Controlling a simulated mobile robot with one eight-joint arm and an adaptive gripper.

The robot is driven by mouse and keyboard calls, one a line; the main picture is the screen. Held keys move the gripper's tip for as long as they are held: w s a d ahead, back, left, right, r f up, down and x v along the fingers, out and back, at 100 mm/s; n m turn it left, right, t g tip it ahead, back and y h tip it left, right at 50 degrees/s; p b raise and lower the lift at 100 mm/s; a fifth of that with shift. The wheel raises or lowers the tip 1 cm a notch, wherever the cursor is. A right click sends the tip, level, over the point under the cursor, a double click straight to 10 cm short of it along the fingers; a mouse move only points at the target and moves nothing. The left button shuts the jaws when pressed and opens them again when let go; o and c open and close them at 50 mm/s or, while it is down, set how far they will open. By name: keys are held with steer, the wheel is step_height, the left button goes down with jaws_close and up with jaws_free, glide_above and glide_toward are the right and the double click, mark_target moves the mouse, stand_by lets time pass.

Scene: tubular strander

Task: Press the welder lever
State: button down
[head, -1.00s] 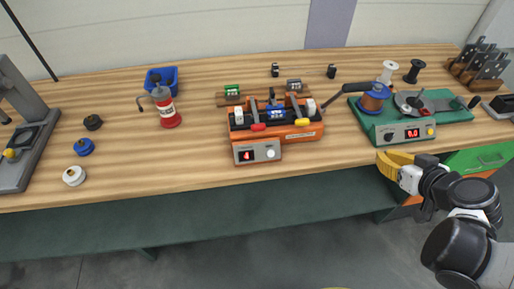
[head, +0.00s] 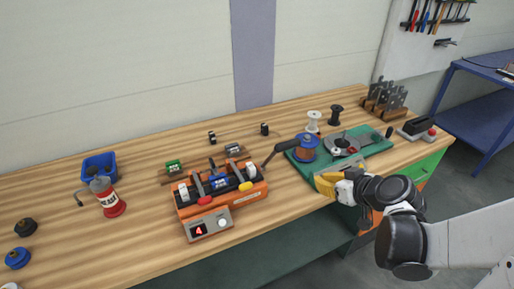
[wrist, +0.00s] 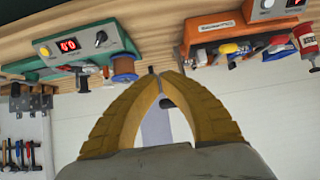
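The orange welder (head: 218,190) stands on the wooden bench, left of my gripper in the head view. Its lever, a bar with a black handle (head: 287,146), rises from its right end, tilted up and to the right. My gripper (head: 322,183) has yellow fingers and is in front of the green winding board, right of and nearer than the lever. In the wrist view, which looks upside down, the fingertips (wrist: 162,76) meet with nothing visible between them. The welder (wrist: 211,30) is at upper right there. A small dark piece shows by the fingertips; I cannot tell if it is the lever.
A red bottle (head: 107,198) and blue bin (head: 98,167) are at left. A grey device (head: 418,127) stands far right.

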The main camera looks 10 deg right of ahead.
steer(key=w+a+r+p, duration=0.2)
steer(key=w+r+p, duration=0.2)
steer(key=w+r, duration=0.1)
steer(key=w+a+r+p, duration=0.2)
steer(key=w+r+p, duration=0.2)
steer(key=w+r, duration=0.2)
step_height(320, 180, up, 2)
steer(key=shift+w+a+r, duration=0.15)
steer(key=shift+a+r, duration=0.05)
steer(key=shift+a, duration=0.15)
steer(key=b+x, duration=0.2)
steer(key=x, duration=0.9)
steer(key=s, duration=0.1)
steer(key=s+d+f, duration=0.1)
steer(key=s, duration=0.1)
steer(key=shift+s+d+f, duration=0.15)
steer(key=shift+s+f, duration=0.2)
